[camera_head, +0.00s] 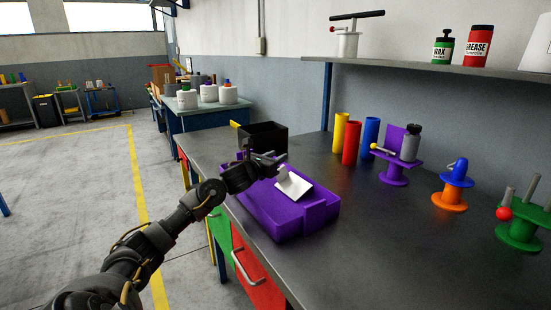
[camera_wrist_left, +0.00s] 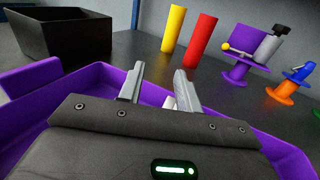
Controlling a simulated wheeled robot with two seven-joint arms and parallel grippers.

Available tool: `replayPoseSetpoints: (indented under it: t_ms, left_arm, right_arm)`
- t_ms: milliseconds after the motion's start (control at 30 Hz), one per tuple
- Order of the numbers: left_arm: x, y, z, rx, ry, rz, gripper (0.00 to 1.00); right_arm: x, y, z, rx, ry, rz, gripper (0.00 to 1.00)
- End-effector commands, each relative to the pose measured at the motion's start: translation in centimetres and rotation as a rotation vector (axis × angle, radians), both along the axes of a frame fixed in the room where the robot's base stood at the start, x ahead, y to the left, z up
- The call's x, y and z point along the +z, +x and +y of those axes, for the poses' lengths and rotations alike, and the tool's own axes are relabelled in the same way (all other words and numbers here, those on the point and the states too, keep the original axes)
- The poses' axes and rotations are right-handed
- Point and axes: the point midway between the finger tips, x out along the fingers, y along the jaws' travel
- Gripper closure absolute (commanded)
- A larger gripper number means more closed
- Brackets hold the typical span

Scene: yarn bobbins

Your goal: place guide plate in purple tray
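The purple tray (camera_head: 288,217) lies on the dark workbench near its left edge. The white guide plate (camera_head: 293,184) is tilted inside the tray's outline, just below my left gripper (camera_head: 281,162). Whether the plate rests fully on the tray floor cannot be told. In the left wrist view, the gripper's two fingers (camera_wrist_left: 158,85) stand apart over the purple tray (camera_wrist_left: 92,88). A small white part of the plate (camera_wrist_left: 169,103) shows low between them, the rest hidden by the gripper body. My right gripper is not in view.
A black bin (camera_head: 263,137) stands just behind the tray. Yellow (camera_head: 340,132), red (camera_head: 352,142) and blue (camera_head: 370,138) cylinders stand right of it. Purple (camera_head: 393,174), orange (camera_head: 450,198) and green (camera_head: 519,234) bobbin-like stands are farther right. The bench right of the tray is clear.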

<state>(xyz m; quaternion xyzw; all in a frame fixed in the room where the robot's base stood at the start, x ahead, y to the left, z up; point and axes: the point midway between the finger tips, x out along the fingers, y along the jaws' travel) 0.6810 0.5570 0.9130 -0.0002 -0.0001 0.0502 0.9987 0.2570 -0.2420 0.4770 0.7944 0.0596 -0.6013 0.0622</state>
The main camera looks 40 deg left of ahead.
Motion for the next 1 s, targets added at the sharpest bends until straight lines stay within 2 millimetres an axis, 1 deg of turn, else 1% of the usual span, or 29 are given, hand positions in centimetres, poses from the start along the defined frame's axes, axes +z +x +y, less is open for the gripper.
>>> replayPoseSetpoints:
  t_ms: [233, 267, 300, 333, 400, 600, 700, 800, 1000]
  left_arm:
    - [0.3, 0.0, 0.0, 0.000, -0.001, 0.000, 0.66]
    - [0.5, 0.0, 0.0, 0.000, -0.001, 0.000, 0.66]
    - [0.8, 0.0, 0.0, 0.000, -0.001, 0.000, 0.66]
    - [0.5, -0.4, 0.0, 0.000, 0.001, 0.002, 0.66]
    - [0.2, -1.7, -0.1, 0.000, 0.004, 0.003, 0.66]
    - [0.2, -5.7, -0.6, -0.002, 0.005, 0.004, 0.66]
    - [0.1, -7.4, -0.7, 0.000, 0.003, 0.005, 0.66]
    - [0.2, -8.9, -0.9, -0.002, 0.003, 0.005, 0.66]
    - [0.3, -10.8, -1.1, 0.001, 0.000, 0.003, 0.66]
  right_arm:
    - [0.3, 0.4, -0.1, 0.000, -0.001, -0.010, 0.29]
    - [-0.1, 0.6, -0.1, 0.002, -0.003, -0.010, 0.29]
    - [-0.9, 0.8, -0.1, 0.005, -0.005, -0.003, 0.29]
    - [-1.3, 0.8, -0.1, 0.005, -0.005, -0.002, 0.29]
    - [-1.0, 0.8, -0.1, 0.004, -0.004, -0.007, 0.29]
    - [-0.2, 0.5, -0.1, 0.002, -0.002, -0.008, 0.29]
    - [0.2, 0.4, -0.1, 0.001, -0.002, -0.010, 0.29]
    - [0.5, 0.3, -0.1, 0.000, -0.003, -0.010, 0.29]
    - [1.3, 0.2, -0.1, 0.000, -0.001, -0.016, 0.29]
